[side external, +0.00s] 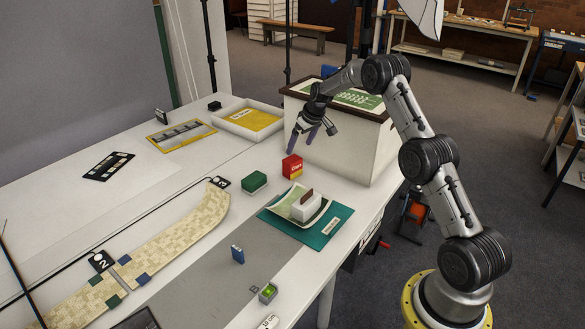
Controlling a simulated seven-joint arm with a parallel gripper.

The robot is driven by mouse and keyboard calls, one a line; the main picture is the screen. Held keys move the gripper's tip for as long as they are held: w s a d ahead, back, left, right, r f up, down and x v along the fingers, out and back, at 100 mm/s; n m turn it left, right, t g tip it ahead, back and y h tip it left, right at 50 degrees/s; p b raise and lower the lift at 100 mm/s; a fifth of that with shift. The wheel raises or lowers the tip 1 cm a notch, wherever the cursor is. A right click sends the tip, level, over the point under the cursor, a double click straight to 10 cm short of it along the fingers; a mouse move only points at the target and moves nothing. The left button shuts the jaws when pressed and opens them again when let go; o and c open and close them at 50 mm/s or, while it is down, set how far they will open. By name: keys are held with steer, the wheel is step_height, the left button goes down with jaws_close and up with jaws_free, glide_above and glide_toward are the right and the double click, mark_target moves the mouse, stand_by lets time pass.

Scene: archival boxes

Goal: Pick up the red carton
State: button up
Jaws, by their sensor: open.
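The red carton (292,166) is a small red box with a yellow band low on its side. It stands upright on the white table, right of a green box. My gripper (304,140) is above the table, a little above and to the right of the red carton. Its fingers point down, open and apart from the carton. Nothing shows between the fingers.
A green box (254,182) stands close left of the carton. A white block (305,206) sits on papers over a teal folder (328,233) in front. A large white box (341,147) rises behind right. A tray (228,117) lies behind left.

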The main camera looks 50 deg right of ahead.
mark_target(293, 159)
steer(key=x, duration=0.9)
steer(key=shift+w+f, duration=0.25)
steer(key=shift+f, duration=0.1)
steer(key=c, duration=1.3)
steer(key=shift+r, duration=0.1)
